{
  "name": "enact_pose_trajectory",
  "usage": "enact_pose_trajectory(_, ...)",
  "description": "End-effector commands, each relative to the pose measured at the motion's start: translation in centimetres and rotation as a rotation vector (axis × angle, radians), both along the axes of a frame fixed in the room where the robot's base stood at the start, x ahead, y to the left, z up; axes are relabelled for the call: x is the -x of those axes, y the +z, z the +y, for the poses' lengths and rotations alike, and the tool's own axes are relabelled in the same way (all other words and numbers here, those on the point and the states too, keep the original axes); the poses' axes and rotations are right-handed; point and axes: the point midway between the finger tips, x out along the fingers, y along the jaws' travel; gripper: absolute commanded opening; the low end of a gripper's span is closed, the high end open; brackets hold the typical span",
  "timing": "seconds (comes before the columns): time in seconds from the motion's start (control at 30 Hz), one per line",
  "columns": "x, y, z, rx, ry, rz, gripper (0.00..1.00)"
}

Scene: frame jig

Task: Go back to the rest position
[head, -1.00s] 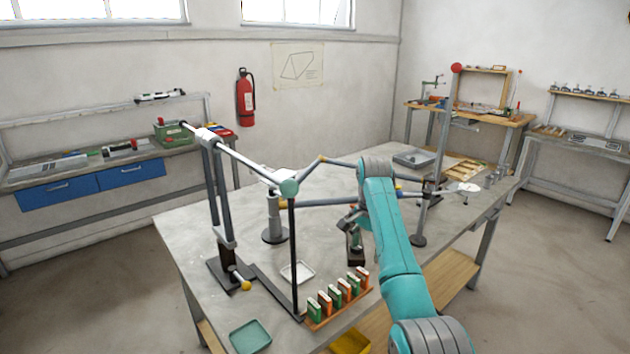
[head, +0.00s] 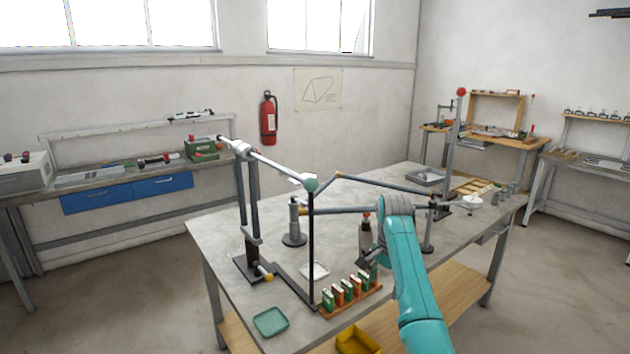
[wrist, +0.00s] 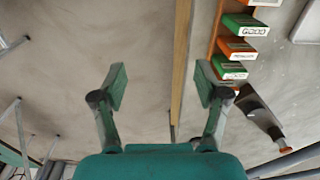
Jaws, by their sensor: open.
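My gripper (wrist: 160,90) shows in the wrist view with its two fingers spread apart and nothing between them. Below it there is the floor and the wooden edge of the table. In the head view my teal arm reaches over the right front part of the grey jig table (head: 215,235). There the gripper end is mostly hidden behind my arm, near the right end of the rack of green and orange blocks (head: 352,290). The rack also shows at the upper right in the wrist view (wrist: 236,48), apart from the fingers.
The frame jig's tubes (head: 275,165) and uprights stand over the table's middle. A teal tray (head: 270,322) lies at the front left corner and a yellow bin (head: 357,340) sits below the front edge. Open floor lies right of the table.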

Motion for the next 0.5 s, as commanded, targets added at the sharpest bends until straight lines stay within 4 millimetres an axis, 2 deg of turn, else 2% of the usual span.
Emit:
enact_pose_trajectory(0.27, 0.5, -4.7, 0.0, 0.001, 0.031, -0.041, 0.74)
enact_pose_trajectory(0.37, 0.8, -6.9, 0.0, 0.002, 0.047, -0.063, 0.74)
enact_pose_trajectory(0.5, 1.7, -11.1, 0.0, 0.006, 0.077, -0.103, 0.74)
